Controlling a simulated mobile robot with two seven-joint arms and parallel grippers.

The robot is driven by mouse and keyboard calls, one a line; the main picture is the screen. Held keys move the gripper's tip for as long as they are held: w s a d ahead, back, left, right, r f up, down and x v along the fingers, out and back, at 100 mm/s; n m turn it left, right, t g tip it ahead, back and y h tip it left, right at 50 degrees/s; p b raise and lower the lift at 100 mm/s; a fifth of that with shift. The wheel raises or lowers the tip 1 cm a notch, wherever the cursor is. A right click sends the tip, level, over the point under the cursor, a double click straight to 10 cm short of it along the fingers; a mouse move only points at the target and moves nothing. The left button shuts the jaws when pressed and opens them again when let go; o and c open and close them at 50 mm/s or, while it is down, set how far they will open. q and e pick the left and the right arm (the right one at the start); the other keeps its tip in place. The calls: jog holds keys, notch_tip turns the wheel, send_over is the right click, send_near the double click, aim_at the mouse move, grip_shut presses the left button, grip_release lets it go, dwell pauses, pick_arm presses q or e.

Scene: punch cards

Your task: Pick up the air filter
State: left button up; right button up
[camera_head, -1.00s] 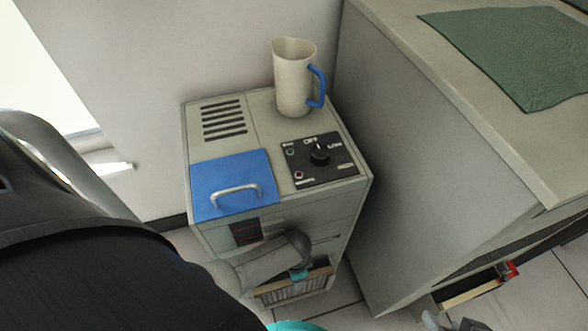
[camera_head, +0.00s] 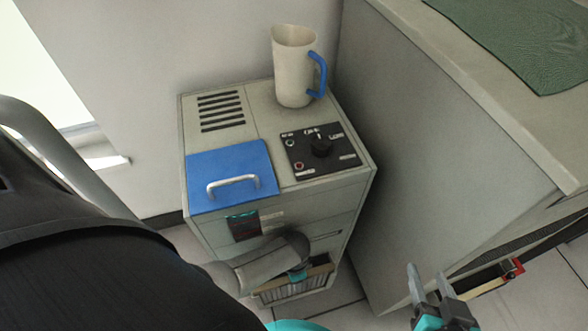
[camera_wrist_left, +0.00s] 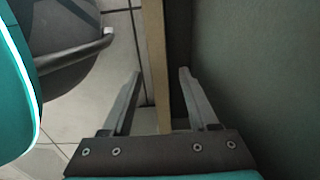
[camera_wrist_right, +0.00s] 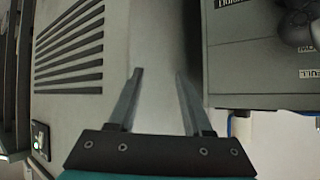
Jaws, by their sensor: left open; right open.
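The air filter (camera_head: 290,290), a pleated panel in a tan frame, stands upright low at the front of the grey machine (camera_head: 310,215). My left arm's end covers part of its top in the head view, where its fingers are hidden. In the left wrist view, the tan frame edge (camera_wrist_left: 152,50) runs between the fingers of my open left gripper (camera_wrist_left: 160,71); I see no clear contact. My right gripper (camera_head: 426,272) is open and empty, right of the machine in front of the cabinet. It also shows open in the right wrist view (camera_wrist_right: 158,72).
A beige jug (camera_head: 293,70) with a blue handle stands on the machine, behind a control panel (camera_head: 335,165) and a blue lid (camera_head: 215,165). A grey cabinet (camera_head: 440,150) with a green mat (camera_head: 530,40) stands close on the right. A red piece (camera_head: 513,268) shows low there.

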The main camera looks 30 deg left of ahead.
pick_arm(q)
jog(key=shift+f+b, duration=0.55)
jog(key=shift+f, duration=0.2)
jog(key=shift+f+b, duration=0.4)
jog(key=shift+f, duration=0.05)
pick_arm(e)
jog(key=shift+w+a+r+t+y, duration=0.1)
jog(key=shift+a+r+t+y, duration=0.35)
jog(key=shift+a+t, duration=0.45)
jog(key=shift+a+r+t+y, duration=0.45)
jog(key=shift+a+t, duration=0.3)
jog(key=shift+t, duration=0.15)
pick_arm(q)
grip_shut()
